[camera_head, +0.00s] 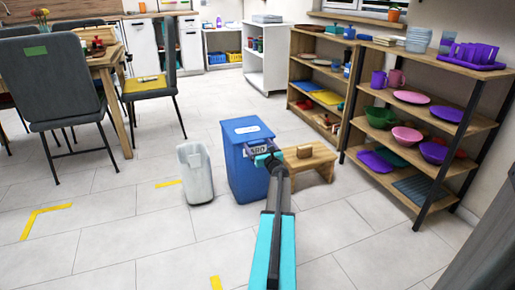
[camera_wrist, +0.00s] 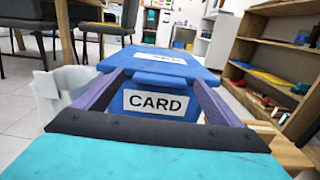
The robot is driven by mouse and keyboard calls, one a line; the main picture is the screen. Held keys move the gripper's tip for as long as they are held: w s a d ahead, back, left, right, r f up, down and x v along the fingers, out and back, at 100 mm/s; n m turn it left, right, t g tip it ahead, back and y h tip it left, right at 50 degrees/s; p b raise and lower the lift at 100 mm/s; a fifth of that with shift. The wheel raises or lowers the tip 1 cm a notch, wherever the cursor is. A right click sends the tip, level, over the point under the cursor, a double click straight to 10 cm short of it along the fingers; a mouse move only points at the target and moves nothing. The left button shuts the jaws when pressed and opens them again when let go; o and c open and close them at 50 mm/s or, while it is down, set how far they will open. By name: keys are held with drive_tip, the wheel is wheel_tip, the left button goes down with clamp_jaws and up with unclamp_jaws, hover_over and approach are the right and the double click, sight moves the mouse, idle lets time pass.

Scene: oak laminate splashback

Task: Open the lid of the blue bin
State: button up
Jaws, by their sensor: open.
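The blue bin (camera_head: 240,172) stands upright on the tiled floor in the middle of the head view. Its blue lid (camera_head: 246,130) is shut and has a white label on top. In the wrist view the bin front (camera_wrist: 157,121) carries a white label reading CARD, and the lid (camera_wrist: 160,65) lies level above it. My gripper (camera_head: 268,156) is at the bin's upper front right in the head view. In the wrist view its two fingers (camera_wrist: 152,88) are spread wide, one on each side of the label, with nothing between them. I cannot tell whether they touch the bin.
A pale grey bin (camera_head: 195,175) stands just left of the blue bin. A small wooden stool (camera_head: 312,160) is close on its right. Shelves with colourful dishes (camera_head: 420,125) line the right side. A table and chairs (camera_head: 45,80) are at left. Floor at front left is clear.

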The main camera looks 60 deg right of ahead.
drive_tip(key=shift+w, duration=0.1)
drive_tip(key=c, duration=1.3)
drive_tip(key=shift+a, duration=0.4)
drive_tip(key=shift+c, duration=1.1)
drive_tip(key=shift+d, duration=0.4)
drive_tip(key=shift+r, duration=0.1)
drive_tip(key=shift+w+r+p, duration=0.1)
drive_tip(key=shift+p, duration=0.25)
